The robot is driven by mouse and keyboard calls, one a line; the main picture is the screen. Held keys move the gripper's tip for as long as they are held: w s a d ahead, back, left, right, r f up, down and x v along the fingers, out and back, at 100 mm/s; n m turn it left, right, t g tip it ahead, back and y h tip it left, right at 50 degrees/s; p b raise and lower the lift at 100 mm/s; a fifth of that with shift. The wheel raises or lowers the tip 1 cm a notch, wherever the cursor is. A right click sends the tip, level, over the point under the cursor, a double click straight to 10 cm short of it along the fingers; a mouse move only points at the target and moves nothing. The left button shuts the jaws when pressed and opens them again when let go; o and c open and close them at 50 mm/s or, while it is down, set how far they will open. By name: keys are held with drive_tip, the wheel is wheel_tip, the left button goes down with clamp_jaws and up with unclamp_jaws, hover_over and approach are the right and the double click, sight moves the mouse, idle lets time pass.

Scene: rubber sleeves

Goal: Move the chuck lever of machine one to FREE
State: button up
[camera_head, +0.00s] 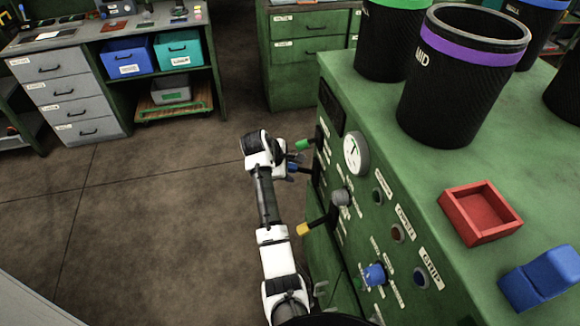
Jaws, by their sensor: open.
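The green machine (330,150) stands at the right, its control panel facing my arm. The labels are too small to read, so I cannot tell which is the chuck lever or where FREE is. My gripper (287,164) is open at the end of the white and black arm, close to the green-tipped and blue-tipped levers. The fingers are small and partly hidden by the wrist, and I cannot tell whether they touch a lever.
The panel also has a white dial gauge (356,153), a grey knob (341,197) and a blue knob (374,274). A purple-banded black bin (455,90), a red tray (451,217) and a blue block (541,279) sit on top. Bare floor (150,210) lies left.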

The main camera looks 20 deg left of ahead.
drive_tip(key=shift+w+d+f, duration=0.2)
drive_tip(key=shift+w+f, duration=0.15)
drive_tip(key=shift+f, duration=0.2)
clamp_jaws()
